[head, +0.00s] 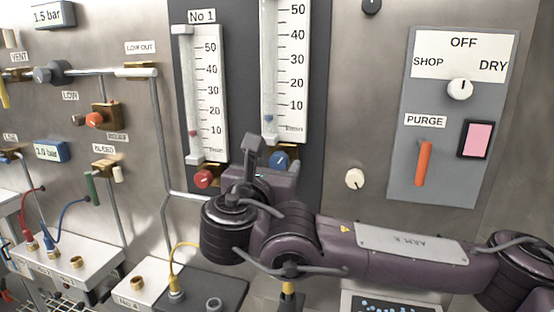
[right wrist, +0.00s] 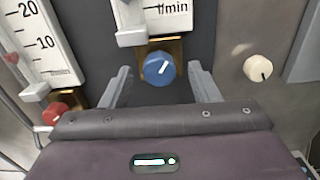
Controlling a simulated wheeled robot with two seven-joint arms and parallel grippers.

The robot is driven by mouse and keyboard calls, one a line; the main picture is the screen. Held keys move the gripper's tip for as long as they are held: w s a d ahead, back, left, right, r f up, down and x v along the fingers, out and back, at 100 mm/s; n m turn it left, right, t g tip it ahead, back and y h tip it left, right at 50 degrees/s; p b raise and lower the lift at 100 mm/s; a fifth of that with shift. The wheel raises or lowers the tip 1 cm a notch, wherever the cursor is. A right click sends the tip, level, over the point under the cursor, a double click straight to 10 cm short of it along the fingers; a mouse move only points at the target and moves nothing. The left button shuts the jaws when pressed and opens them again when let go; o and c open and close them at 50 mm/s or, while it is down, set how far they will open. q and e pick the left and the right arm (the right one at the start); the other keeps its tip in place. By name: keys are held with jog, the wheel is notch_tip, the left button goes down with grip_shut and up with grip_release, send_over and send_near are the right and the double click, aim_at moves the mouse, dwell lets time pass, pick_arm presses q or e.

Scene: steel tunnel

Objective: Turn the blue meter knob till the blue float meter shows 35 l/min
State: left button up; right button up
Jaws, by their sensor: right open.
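The blue meter knob (head: 278,160) sits under the right-hand float meter (head: 285,70). In the right wrist view the blue knob (right wrist: 158,68) shows whole, with a white pointer mark tilted up to the right. The meter's blue float (head: 269,118) stands low, below the 10 mark, at roughly 5. My right gripper (head: 272,158) is in front of the panel at the knob. In the right wrist view its open fingers (right wrist: 158,82) stand left and right of the knob, with visible gaps on both sides. My left gripper is not in view.
A red knob (head: 203,179) sits under the left meter (head: 208,90), labelled No 1. A cream knob (head: 355,179) is to the right. A grey switch panel (head: 450,120) with an orange lever (head: 423,163) is farther right. A pipe (head: 157,130) runs down left of the meters.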

jog(key=shift+w+d, duration=0.2)
jog(key=shift+w, duration=0.7)
jog(key=c, duration=1)
jog(key=shift+f+m+b, duration=0.25)
jog(key=shift+m+b, duration=0.15)
jog(key=shift+b, duration=0.3)
jog(key=shift+f+m+b, duration=0.1)
jog(key=shift+m+b, duration=0.2)
jog(key=shift+b, duration=0.25)
jog(key=m+b, duration=0.2)
jog(key=b, duration=0.1)
jog(key=m+b, duration=0.3)
jog(key=shift+d+b, duration=0.1)
jog(key=shift+b, duration=0.25)
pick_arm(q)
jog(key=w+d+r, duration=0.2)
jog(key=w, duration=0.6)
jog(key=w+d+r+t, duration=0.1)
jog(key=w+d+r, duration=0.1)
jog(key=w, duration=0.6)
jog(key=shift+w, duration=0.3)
pick_arm(e)
jog(key=shift+r+m, duration=0.25)
jog(key=shift+m, duration=0.05)
